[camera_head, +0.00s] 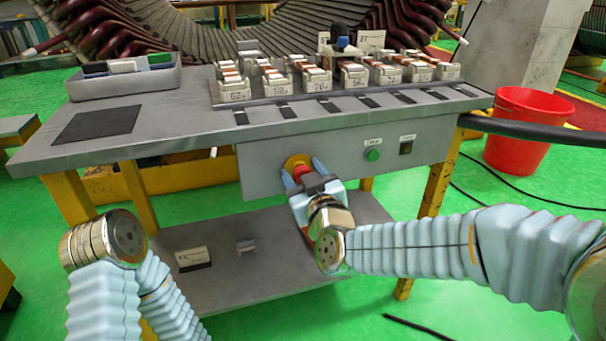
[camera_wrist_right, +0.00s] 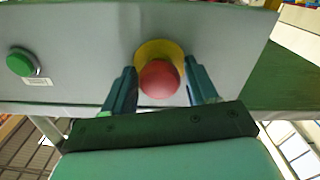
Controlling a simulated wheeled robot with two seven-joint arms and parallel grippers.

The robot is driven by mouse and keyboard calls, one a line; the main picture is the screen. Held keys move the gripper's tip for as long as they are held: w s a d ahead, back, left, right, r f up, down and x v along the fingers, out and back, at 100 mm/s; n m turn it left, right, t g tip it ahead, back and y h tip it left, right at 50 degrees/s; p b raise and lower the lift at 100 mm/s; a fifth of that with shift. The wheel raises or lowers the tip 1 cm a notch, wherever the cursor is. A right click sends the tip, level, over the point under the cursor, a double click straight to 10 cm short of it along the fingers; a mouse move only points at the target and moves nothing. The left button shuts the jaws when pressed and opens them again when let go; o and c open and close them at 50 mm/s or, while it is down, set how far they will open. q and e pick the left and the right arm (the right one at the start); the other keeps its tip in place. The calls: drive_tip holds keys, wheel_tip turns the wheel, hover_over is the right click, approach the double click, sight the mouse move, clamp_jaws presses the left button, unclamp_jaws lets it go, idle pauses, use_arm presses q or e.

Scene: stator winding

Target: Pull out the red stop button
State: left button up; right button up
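The red stop button (camera_head: 301,172) sits on a yellow round plate (camera_head: 296,161) on the grey front panel below the tabletop. In the right wrist view the red button (camera_wrist_right: 159,79) shows between the two fingers, with the yellow plate (camera_wrist_right: 150,50) behind it. My right gripper (camera_head: 302,175) is at the panel with its fingers apart, one on each side of the button. In the right wrist view a gap shows on the left of the button and a narrower one on the right. My left arm is at the lower left; its gripper fingers do not show.
A green button (camera_head: 373,155) and a black switch (camera_head: 406,147) are on the same panel, to the right. The tabletop (camera_head: 190,134) holds a grey bin (camera_head: 125,82) and a row of labelled parts. A lower shelf (camera_head: 290,265) and a red bucket (camera_head: 520,130) are nearby.

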clamp_jaws()
drive_tip(key=shift+s+d+f, duration=0.1)
drive_tip(key=shift+s+d, duration=0.05)
drive_tip(key=shift+s, duration=0.2)
drive_tip(key=shift+o, duration=1.3)
unclamp_jaws()
drive_tip(key=shift+s, duration=0.1)
drive_tip(key=b+v, duration=0.4)
drive_tip(key=v, duration=0.9)
drive_tip(key=shift+s, duration=0.35)
